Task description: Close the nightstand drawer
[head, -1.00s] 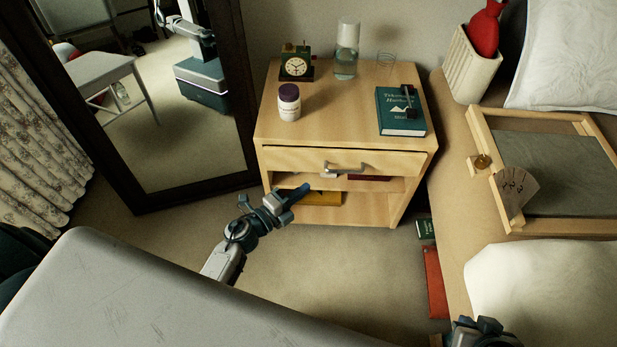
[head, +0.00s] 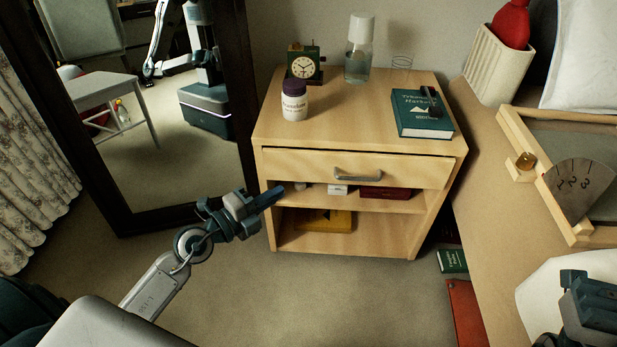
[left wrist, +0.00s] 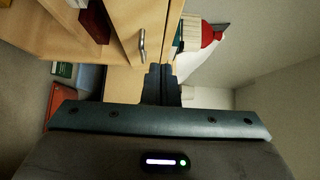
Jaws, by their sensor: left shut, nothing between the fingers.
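The wooden nightstand (head: 289,134) stands against the wall in the head view. Its drawer front (head: 300,164) carries a grey metal handle (head: 357,175). A thin dark gap runs along the drawer's top edge; I cannot tell how far it stands out. My left gripper (head: 278,191) is shut and empty, in front of the drawer's lower left corner, apparently apart from it. In the left wrist view its shut fingers (left wrist: 160,76) are below the handle (left wrist: 142,44) in the picture. My right gripper (head: 588,290) is at the lower right; its jaws are unclear.
A clock (head: 303,65), pill bottle (head: 293,102), water carafe (head: 359,62) and green book (head: 420,114) stand on top. Boxes lie on the shelves below. A mirror (head: 247,90) stands left, the bed frame (head: 490,190) right. Carpet in front is clear.

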